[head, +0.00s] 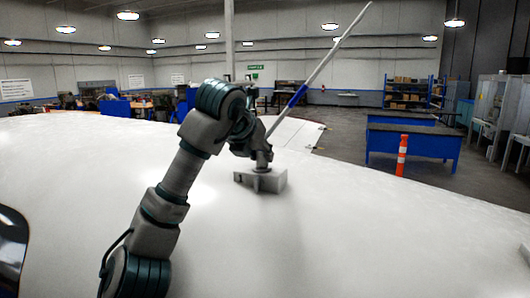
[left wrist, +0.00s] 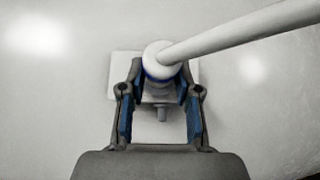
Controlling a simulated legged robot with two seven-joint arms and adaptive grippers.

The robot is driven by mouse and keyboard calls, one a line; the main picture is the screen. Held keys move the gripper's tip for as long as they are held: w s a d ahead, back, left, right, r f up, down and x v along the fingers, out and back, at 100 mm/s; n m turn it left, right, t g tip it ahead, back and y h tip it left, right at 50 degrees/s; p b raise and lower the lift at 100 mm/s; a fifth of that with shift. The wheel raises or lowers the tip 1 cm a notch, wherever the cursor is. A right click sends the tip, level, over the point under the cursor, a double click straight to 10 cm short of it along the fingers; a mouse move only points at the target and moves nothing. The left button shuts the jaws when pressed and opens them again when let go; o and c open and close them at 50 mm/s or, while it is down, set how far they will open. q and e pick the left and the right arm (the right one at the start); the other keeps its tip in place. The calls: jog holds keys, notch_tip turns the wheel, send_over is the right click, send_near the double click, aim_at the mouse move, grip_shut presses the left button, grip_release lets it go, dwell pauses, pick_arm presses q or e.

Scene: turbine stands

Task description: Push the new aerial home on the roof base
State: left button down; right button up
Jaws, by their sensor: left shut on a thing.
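The aerial is a long pale rod (head: 335,47) with a blue band near its lower part. It leans up to the right in the head view. In the left wrist view the rod (left wrist: 240,33) runs from a round white foot toward the upper right. The roof base is a grey block (head: 272,181) on the white roof; its pale plate (left wrist: 125,64) shows behind the foot. My left gripper (head: 261,163) is directly above the base; its blue-padded fingers (left wrist: 160,72) are shut on the aerial's foot. Whether foot and base touch is hidden. My right gripper is out of view.
The broad white curved roof (head: 370,225) is clear around the base. Beyond it stand a blue workbench (head: 411,146), an orange post (head: 402,156) and blue shelving (head: 407,92). A dark glossy edge (head: 12,245) shows at the lower left.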

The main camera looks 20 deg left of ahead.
pick_arm(q)
jog(key=shift+w+a+f, duration=0.15)
jog(key=shift+f, duration=0.1)
jog(key=c, duration=0.6)
grip_release()
